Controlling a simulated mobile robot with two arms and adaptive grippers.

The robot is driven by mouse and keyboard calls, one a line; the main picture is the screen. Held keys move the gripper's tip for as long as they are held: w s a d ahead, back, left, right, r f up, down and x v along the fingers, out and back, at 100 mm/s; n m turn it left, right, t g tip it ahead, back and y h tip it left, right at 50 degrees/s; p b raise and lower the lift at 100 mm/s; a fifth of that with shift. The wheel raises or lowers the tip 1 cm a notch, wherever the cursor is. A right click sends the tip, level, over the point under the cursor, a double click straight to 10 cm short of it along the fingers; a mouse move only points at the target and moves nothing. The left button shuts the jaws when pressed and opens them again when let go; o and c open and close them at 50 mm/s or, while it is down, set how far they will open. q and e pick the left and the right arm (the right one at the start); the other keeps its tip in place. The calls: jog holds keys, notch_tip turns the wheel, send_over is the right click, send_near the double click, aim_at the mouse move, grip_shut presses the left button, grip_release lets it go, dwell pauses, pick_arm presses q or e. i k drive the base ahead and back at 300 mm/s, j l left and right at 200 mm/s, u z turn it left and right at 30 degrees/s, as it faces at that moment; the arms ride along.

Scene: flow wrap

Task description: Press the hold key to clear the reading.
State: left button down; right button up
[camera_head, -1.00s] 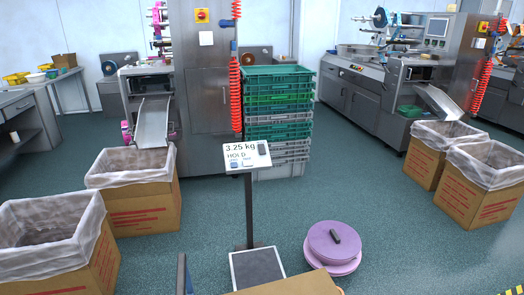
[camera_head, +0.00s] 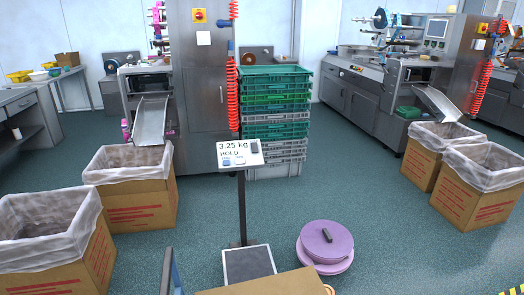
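The scale's display panel (camera_head: 240,153) stands on a dark post in the middle of the head view. It reads "3.25 kg" with "HOLD" below. Two small keys sit under the text, a blue key (camera_head: 226,162) and a pale key (camera_head: 240,161). A dark object (camera_head: 255,147) is at the panel's right end. The scale's platform (camera_head: 248,264) is on the floor at the foot of the post, and its visible part is bare. Neither of my grippers shows in the view.
Lined cardboard boxes stand at left (camera_head: 128,185) and right (camera_head: 483,185). Stacked green and grey crates (camera_head: 275,110) are behind the panel. Purple discs (camera_head: 325,243) lie on the floor right of the platform. A cardboard surface (camera_head: 265,284) is at the bottom edge. Open floor lies right of the post.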

aim_at(254, 146)
jog(key=i+l, duration=0.1)
jog(key=l, duration=0.65)
jog(key=i+l+u, duration=0.15)
jog(key=l, duration=1.4)
jog(key=i+l+u, duration=0.1)
jog(key=i+l, duration=0.45)
jog(key=i+l+u, duration=0.15)
jog(key=i+l, duration=0.4)
jog(key=i+l+u, duration=0.1)
jog(key=i+l, duration=0.4)
jog(key=l, duration=0.3)
jog(key=i, duration=0.95)
jog(key=u, duration=0.05)
